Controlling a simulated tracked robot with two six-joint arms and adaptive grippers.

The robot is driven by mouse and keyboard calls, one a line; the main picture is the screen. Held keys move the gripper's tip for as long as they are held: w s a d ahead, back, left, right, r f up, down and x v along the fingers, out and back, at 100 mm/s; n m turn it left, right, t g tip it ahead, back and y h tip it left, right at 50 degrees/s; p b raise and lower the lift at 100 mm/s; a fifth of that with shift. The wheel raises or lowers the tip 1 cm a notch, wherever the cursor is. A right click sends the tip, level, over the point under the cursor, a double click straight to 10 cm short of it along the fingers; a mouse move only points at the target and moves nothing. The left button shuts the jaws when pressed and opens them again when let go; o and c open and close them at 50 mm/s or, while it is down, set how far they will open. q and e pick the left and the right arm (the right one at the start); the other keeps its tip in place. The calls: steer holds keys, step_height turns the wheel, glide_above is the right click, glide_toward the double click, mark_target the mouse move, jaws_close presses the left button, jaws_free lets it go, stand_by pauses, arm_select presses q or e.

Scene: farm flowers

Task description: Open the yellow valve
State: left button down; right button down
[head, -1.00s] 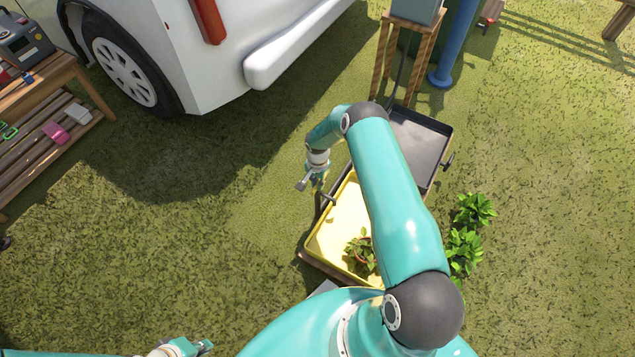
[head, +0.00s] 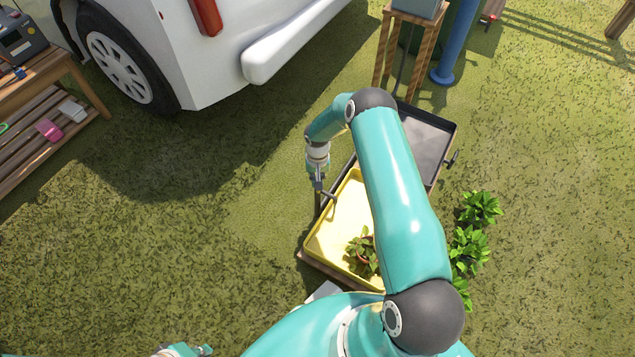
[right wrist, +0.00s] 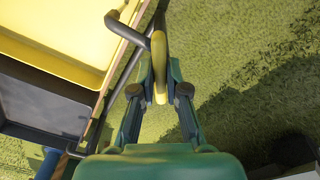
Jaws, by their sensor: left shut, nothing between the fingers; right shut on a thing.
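The yellow valve (right wrist: 159,66) shows in the right wrist view as a curved yellow handle beside a dark metal pipe (right wrist: 125,76). My right gripper (right wrist: 160,82) is shut on the handle, with a finger on each side of it. In the head view, my right gripper (head: 319,183) points down at the left edge of the yellow tray (head: 312,243); the valve is too small to make out clearly there. My left gripper (head: 189,351) is at the bottom edge of the head view, shut and empty, far from the valve.
Leafy plants (head: 470,248) grow to the right. A white vehicle (head: 215,70) stands at the upper left. Grass left of the trays is clear.

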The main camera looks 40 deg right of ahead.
steer(key=n+b, duration=0.2)
steer(key=n, duration=0.3)
steer(key=shift+f+n+b, duration=0.1)
steer(key=shift+n+b, duration=0.2)
steer(key=n, duration=0.2)
steer(key=shift+n+b, duration=0.3)
steer(key=shift+b, duration=0.1)
steer(key=shift+n+b, duration=0.3)
steer(key=shift+n, duration=1.2)
steer(key=shift+a, duration=0.1)
steer(key=c, duration=1.2)
jaws_free()
step_height(320, 180, up, 12)
steer(key=shift+r, duration=0.1)
